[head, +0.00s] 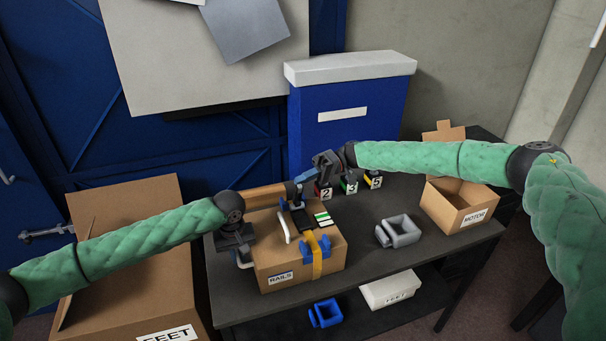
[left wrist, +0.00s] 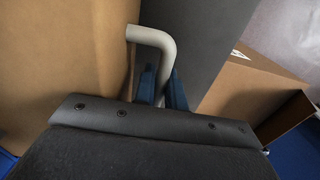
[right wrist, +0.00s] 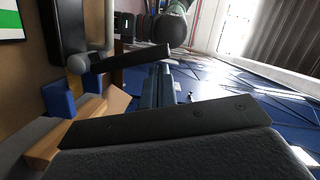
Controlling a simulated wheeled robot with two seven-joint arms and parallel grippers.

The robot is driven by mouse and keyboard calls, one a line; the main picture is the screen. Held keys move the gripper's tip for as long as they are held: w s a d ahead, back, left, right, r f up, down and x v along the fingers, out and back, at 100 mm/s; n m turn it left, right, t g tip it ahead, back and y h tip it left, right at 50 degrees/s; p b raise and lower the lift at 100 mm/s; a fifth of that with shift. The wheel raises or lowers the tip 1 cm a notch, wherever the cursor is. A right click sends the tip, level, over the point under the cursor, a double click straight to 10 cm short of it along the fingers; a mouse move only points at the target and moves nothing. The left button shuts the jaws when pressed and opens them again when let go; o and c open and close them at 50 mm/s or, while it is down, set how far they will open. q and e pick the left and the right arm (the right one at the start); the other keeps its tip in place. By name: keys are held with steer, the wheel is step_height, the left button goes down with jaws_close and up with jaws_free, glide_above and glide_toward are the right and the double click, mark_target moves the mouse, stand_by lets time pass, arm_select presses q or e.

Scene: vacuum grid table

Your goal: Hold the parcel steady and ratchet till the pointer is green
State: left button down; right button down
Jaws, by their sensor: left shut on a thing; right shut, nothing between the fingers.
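The parcel (head: 274,262), a brown box labelled RAILS, sits on the dark table with a yellow strap (head: 317,262) and blue corner pieces around it. A black ratchet (head: 301,219) is on top, beside a green-and-white gauge (head: 323,219); its pointer is too small to read. My left gripper (left wrist: 161,88) is shut on a pale bent handle (left wrist: 152,37) at the parcel's left side. My right gripper (head: 297,196) is shut and empty above the parcel's back. In the right wrist view, its fingers (right wrist: 159,88) are close to a dark lever (right wrist: 130,62); contact is unclear.
A grey clamp-like piece (head: 398,231) and the MOTOR box (head: 455,208) stand right on the table (head: 365,262). Numbered holders (head: 351,187) and a blue bin (head: 340,130) are behind. The FEET box (head: 135,285) stands left. Free table lies right of the parcel.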

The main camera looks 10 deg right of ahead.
stand_by(0.4)
steer(key=shift+s+d+n, duration=0.1)
steer(key=shift+s+n, duration=0.3)
steer(key=shift+s, duration=0.15)
steer(key=n+t, duration=0.3)
steer(key=n, duration=0.5)
glide_above(316, 234)
steer(key=w, duration=0.2)
steer(key=f, duration=0.3)
steer(key=shift+a+h, duration=0.25)
steer(key=shift+h, duration=0.05)
steer(key=shift+s+d+f+n+t, duration=0.15)
steer(key=shift+s+f+n+t, duration=0.15)
steer(key=shift+s+f+n, duration=0.4)
steer(key=shift+s+d+f, duration=0.1)
steer(key=shift+s+f, duration=0.15)
steer(key=shift+f, duration=0.6)
